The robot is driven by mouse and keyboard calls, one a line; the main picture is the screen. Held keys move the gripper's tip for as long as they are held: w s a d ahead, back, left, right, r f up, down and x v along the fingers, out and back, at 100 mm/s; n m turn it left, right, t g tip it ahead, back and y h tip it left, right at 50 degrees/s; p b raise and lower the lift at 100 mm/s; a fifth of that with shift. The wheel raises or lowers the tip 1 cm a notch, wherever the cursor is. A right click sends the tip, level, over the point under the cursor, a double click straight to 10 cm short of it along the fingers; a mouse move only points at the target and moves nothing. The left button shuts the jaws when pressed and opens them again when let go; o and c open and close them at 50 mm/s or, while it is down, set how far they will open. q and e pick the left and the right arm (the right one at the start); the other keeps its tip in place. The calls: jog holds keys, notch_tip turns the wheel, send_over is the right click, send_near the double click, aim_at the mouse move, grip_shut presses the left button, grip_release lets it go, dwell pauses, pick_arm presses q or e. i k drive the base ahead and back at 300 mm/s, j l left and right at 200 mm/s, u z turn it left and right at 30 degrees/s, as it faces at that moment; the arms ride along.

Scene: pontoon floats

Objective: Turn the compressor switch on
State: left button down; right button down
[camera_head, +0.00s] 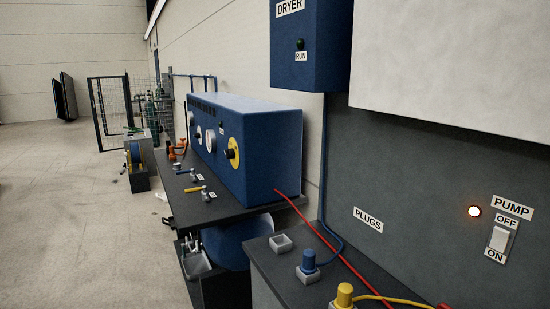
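No switch labelled compressor can be read in the head view. A blue cabinet (262,145) stands on a dark bench, with several round dials on its long face and a yellow disc with a black knob (232,152) near its close end. At the right, a white rocker switch (499,239) is on the grey wall panel under a PUMP label (513,207), with OFF above it and ON below. I cannot tell its position for sure. A small lamp (474,211) beside it glows. Neither of my grippers is in view.
A near bench (290,280) holds a blue plug (308,262), a yellow plug (344,296) and a grey socket (281,243). Red, blue and yellow lines cross here. A blue DRYER box (308,60) hangs above. Open floor (80,230) lies at left.

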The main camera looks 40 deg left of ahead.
aim_at(229, 154)
jog(key=u, duration=1.55)
jog(key=z, duration=0.3)
jog(key=i+j+z, duration=0.15)
jog(key=j+z, duration=0.15)
jog(key=z, duration=0.15)
jog(key=j+z, duration=0.3)
jog(key=z, duration=0.15)
jog(key=i+j+z, duration=0.1)
jog(key=j+z, duration=0.35)
jog(key=l, duration=0.1)
